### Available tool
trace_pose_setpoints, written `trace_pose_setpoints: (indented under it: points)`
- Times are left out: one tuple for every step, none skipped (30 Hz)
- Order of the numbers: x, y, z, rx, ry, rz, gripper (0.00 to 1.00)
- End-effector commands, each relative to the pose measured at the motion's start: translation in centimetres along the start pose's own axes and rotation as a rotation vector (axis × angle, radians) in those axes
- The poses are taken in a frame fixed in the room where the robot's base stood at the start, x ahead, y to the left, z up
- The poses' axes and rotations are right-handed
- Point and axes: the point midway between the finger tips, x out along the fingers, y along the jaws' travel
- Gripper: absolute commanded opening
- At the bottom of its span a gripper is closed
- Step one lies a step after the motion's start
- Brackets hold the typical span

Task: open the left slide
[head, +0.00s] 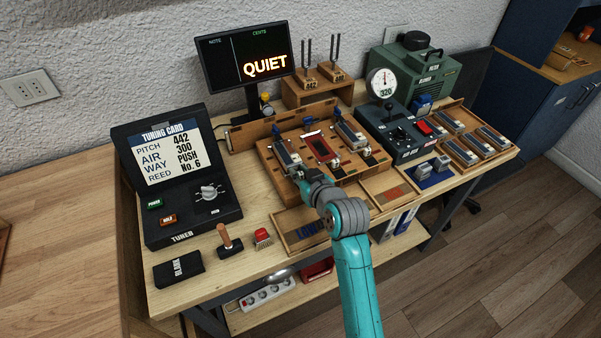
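On the bench stands a wooden block (268,165) with several fittings on top. At its left is a grey metal slide-like piece (287,156) on a dark strip. A similar grey piece (350,134) is at its right, and a red-framed dark plate (320,149) lies between them. My gripper (303,178) is at the front left of the block, just in front of the left grey piece. The wrist hides the fingertips, so I cannot tell whether they touch it or are open.
A tuner box (185,205) stands at the left, a display reading QUIET (245,55) behind. A gauge unit (392,125) and a tray of metal pieces (462,150) are at the right. A mallet (228,240) and red brush (263,238) lie in front.

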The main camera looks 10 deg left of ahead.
Motion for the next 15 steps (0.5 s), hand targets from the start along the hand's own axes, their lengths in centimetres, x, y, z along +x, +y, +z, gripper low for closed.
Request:
trace_pose_setpoints:
  points:
    - [0.0, 0.0, 0.0, 0.0, 0.0, 0.0, 0.0]
    - [0.0, 0.0, 0.0, 0.0, 0.0, 0.0, 0.0]
    - [0.0, 0.0, 0.0, 0.0, 0.0, 0.0, 0.0]
    - [-0.1, 0.0, 0.1, 0.0, 0.0, 0.0, 0.0]
    - [-0.2, 0.0, 0.1, 0.0, 0.0, 0.0, 0.0]
    - [-0.5, 0.0, 0.3, 0.0, 0.0, 0.001, 0.0]
    - [-0.9, 0.1, 0.5, 0.001, -0.001, 0.001, 0.0]
    - [-1.2, 0.1, 0.7, 0.001, -0.002, 0.001, 0.0]
    - [-1.8, 0.1, 0.9, 0.0, 0.0, 0.002, 0.0]
    - [-2.2, 0.1, 1.0, 0.0, -0.001, 0.002, 0.0]
    - [-2.5, 0.1, 1.2, 0.0, -0.001, 0.002, 0.0]
    - [-3.0, 0.1, 1.3, 0.0, -0.001, 0.002, 0.0]
    - [-3.2, 0.1, 1.4, 0.0, -0.001, 0.001, 0.0]
    - [-3.4, 0.1, 1.5, 0.0, -0.001, 0.001, 0.0]
    - [-3.6, 0.0, 1.5, 0.0, -0.001, 0.001, 0.0]
